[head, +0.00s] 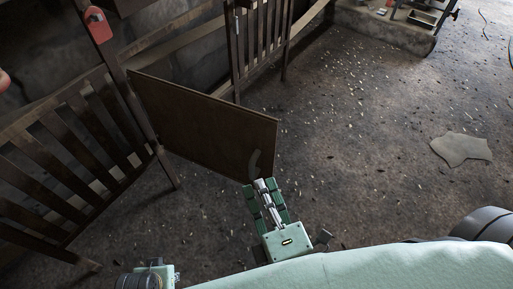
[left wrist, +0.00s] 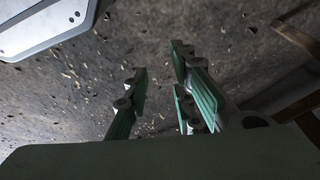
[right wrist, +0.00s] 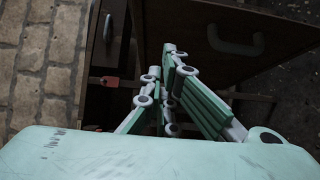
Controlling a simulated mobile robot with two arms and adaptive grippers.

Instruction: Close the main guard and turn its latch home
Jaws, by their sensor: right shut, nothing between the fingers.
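The main guard, a flat brown panel (head: 200,115), stands swung out at an angle from a dark post of the slatted fence. A red piece (head: 97,24), perhaps the latch, is high on the post. My right gripper (head: 262,184) is shut and empty, close to the panel's lower free corner just below the handle; I cannot tell whether it touches. My left gripper (left wrist: 158,68) is open and empty above the floor.
Slatted fence sections stand left (head: 75,150) and behind the panel (head: 262,40). A pale flat scrap (head: 461,149) lies on the littered floor at right. The floor right of the panel is otherwise open. A low concrete block (head: 385,28) is at the back.

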